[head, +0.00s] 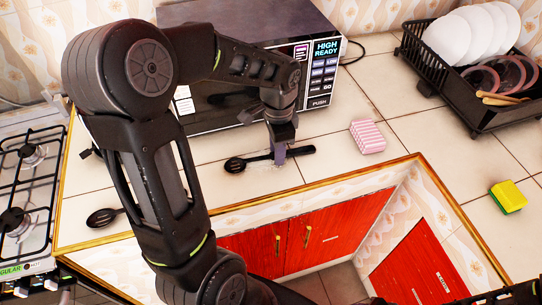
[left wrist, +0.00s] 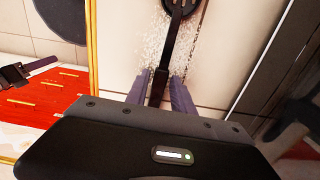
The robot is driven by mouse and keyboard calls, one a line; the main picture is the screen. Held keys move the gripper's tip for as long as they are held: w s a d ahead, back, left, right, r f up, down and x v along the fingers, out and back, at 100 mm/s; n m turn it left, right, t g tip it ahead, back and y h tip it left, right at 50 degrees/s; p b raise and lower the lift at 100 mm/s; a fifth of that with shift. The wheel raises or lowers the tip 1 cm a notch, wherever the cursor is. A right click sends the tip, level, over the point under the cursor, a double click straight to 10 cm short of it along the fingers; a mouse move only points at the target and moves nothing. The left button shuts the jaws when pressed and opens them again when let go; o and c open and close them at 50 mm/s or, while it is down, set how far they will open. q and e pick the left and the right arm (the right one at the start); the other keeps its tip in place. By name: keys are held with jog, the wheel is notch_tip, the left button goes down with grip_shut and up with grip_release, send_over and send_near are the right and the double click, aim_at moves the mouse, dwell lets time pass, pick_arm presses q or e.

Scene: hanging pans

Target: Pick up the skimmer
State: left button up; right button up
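The black skimmer (head: 301,151) lies flat on the tiled counter in front of the microwave, its round head to the left and its handle to the right. My left gripper (head: 280,155) points down over its handle. In the left wrist view, the handle (left wrist: 158,88) runs between the two fingers of the left gripper (left wrist: 160,92), with a gap on each side, so the fingers are open around it. The skimmer's head shows at the top of that view. A dark part, probably my right gripper (left wrist: 18,75), shows at the left edge there; its fingers are unclear.
A second black utensil (head: 103,217) lies at the left, partly behind my arm. The microwave (head: 225,118) stands behind the skimmer. A pink striped block (head: 367,137), a yellow sponge (head: 508,196) and a dish rack (head: 437,88) are to the right. A gas stove (head: 38,185) is at the left.

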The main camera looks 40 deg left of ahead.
pick_arm(q)
grip_shut()
dwell(0.4)
notch_tip(320, 180, up, 10)
jog(key=shift+b, duration=0.3)
dwell(0.6)
